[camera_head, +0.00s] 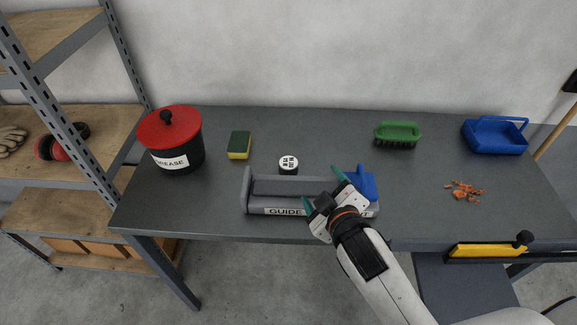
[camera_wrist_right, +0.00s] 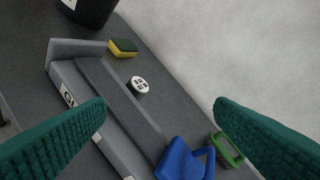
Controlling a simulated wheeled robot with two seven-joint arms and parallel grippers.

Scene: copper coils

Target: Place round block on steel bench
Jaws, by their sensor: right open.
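A small round block (camera_head: 288,165) with a white, dark-marked top and dark side stands on the dark grey steel bench (camera_head: 335,135), just behind the grey guide (camera_head: 275,190). In the right wrist view the block (camera_wrist_right: 138,85) stands beside the guide's long wall, with its top facing up. My right gripper (camera_head: 322,188) is open and empty above the right part of the guide, in front and to the right of the block. Its green fingers (camera_wrist_right: 160,125) are spread wide in the wrist view. My left gripper is not in view.
A blue object (camera_head: 362,184) is at the guide's right end. Bench between sponge and brush is clear.

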